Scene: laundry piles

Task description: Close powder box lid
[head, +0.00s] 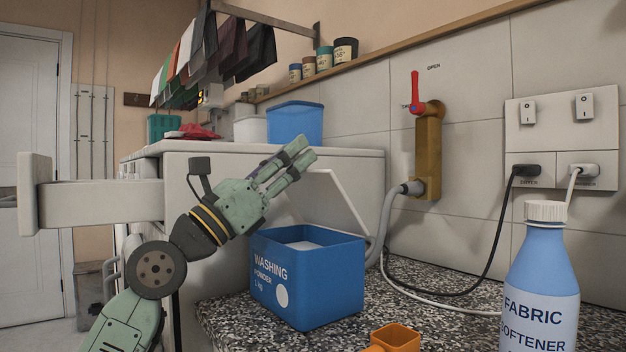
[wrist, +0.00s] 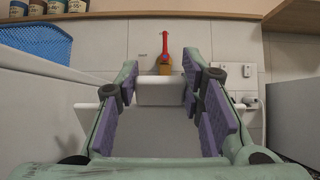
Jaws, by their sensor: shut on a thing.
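The blue washing powder box (head: 308,283) stands on the speckled counter, with pale powder visible inside. Its white lid (head: 349,205) is raised and tilted open, leaning over the box from its far right side. My gripper (head: 300,152) is above the box at the lid's upper left edge, fingers pointing up and right. In the wrist view the pale lid (wrist: 165,92) lies between and around the purple-padded fingers of my gripper (wrist: 165,95). The fingers stand apart with the lid between them; the exact contact is hard to see.
A fabric softener bottle (head: 541,290) stands at the right front, and an orange scoop (head: 395,338) lies in front of the box. A grey hose (head: 388,222) runs close behind the box to the brass tap (head: 428,155). A blue basket (head: 295,123) sits on the white machine (head: 352,165).

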